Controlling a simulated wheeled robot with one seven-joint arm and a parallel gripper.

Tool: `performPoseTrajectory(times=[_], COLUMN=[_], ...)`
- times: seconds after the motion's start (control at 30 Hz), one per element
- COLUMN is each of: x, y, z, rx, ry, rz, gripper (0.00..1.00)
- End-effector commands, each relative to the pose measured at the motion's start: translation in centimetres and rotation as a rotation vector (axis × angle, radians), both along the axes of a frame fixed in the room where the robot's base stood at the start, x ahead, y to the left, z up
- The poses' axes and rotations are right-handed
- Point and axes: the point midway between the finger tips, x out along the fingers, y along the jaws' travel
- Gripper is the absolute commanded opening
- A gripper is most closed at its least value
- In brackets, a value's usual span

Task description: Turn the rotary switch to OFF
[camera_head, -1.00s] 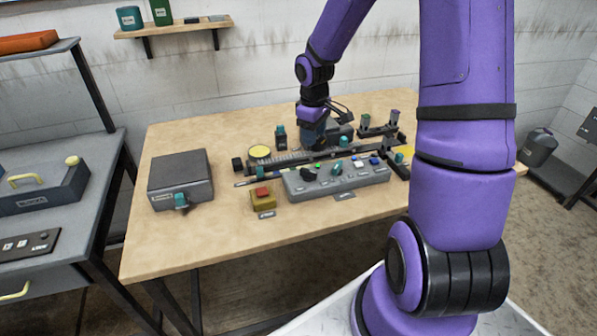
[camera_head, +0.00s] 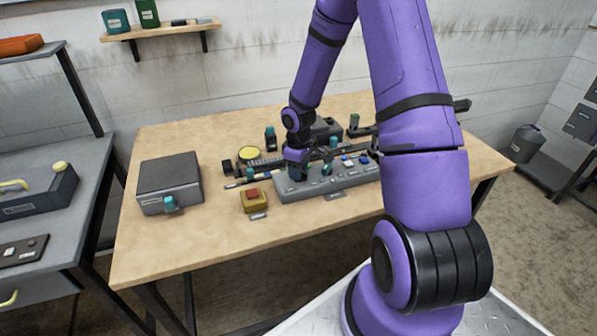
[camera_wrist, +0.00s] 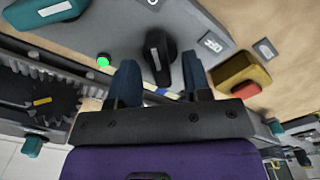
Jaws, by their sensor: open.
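The rotary switch is a black knob (camera_wrist: 158,57) with a pale line on it, on the grey control panel (camera_wrist: 120,18) in the wrist view. My gripper (camera_wrist: 160,68) is open, with one dark blue finger on each side of the knob in that picture. I cannot tell whether either finger touches it. A white label (camera_wrist: 211,42) sits to the right of the knob; its text is too small to read surely. In the head view my gripper (camera_head: 297,170) is over the left part of the panel (camera_head: 345,183) and hides the knob.
A yellow box with a red button (camera_head: 252,198) stands just left of the panel. A teal lever (camera_head: 327,168) and a lit green button (camera_wrist: 103,60) are on the panel. A grey box (camera_head: 170,180) is farther left. Rail-like parts lie behind the panel. The table's front strip is clear.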

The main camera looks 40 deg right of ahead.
Motion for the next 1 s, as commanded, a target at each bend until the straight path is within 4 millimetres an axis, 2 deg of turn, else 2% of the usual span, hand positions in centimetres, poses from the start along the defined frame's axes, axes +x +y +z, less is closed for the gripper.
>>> performPoseTrajectory(times=[0.13,0.43,0.47,0.63,1.0], x=[-0.01,0.00,0.00,0.00,0.01], y=[0.01,-0.01,-0.01,-0.01,0.01], z=[-0.95,-1.11,-1.10,-1.09,-1.07], rx=[0.000,0.000,0.000,0.000,-0.001], ry=[0.000,0.000,0.000,0.000,0.000], rz=[0.000,0.000,0.000,0.000,-0.039], gripper=[0.45,0.45,0.40,0.01,0.00])
